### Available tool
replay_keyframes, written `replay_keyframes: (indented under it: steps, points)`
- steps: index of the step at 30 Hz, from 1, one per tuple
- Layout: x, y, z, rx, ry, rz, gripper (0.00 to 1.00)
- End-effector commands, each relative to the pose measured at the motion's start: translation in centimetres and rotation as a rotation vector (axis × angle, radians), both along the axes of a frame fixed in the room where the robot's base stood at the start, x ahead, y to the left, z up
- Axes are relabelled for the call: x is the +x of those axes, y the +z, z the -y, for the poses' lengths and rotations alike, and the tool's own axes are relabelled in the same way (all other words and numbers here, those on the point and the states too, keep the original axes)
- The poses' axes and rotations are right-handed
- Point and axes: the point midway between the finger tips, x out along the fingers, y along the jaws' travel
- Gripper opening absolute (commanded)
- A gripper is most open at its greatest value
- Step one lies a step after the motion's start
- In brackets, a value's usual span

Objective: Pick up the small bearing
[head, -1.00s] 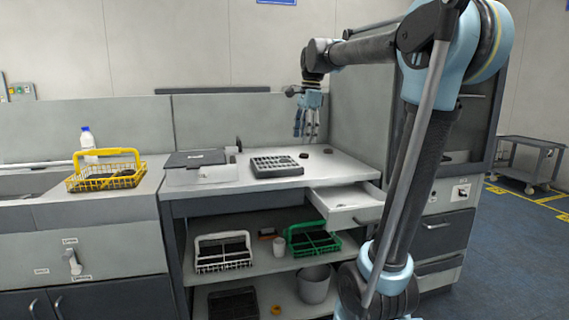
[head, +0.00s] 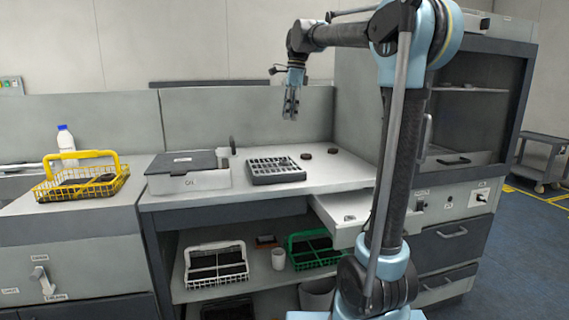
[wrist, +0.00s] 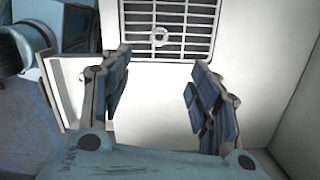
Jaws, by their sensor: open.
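A small pale metal ring, which looks like the small bearing (wrist: 160,36), lies on the slotted grid tray (wrist: 197,47) at the top of the wrist view. In the head view the tray (head: 277,180) sits on the white worktop, and I cannot make out the ring there. My gripper (head: 290,112) hangs above the worktop, over the right part of the tray in the picture. In the wrist view my gripper (wrist: 154,85) has its two fingers wide apart with nothing between them. The ring appears beyond the fingertips, apart from them.
Two dark round pieces (head: 332,151) lie right of the tray. A grey lidded box (head: 187,182) stands left of it. An open drawer (head: 345,236) holding a small item juts out below the worktop. A yellow basket (head: 122,185) stands at left. The worktop's front is clear.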

Motion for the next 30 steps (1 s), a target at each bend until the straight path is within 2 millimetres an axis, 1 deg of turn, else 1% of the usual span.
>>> replay_keyframes:
  steps: [2, 5, 18, 21, 28, 30]
  points:
    - [0.0, -0.7, -0.1, 0.000, 0.000, 0.000, 0.56]
    - [0.0, -2.2, -0.3, 0.000, 0.001, 0.000, 0.56]
    - [-0.1, -9.8, -1.2, 0.000, 0.000, 0.000, 0.56]
    - [-0.1, -11.0, -1.3, 0.000, 0.000, 0.000, 0.56]
    - [-0.2, -12.3, -1.4, 0.000, 0.000, 0.000, 0.56]
    - [-0.3, -13.0, -1.5, 0.000, 0.000, 0.000, 0.56]
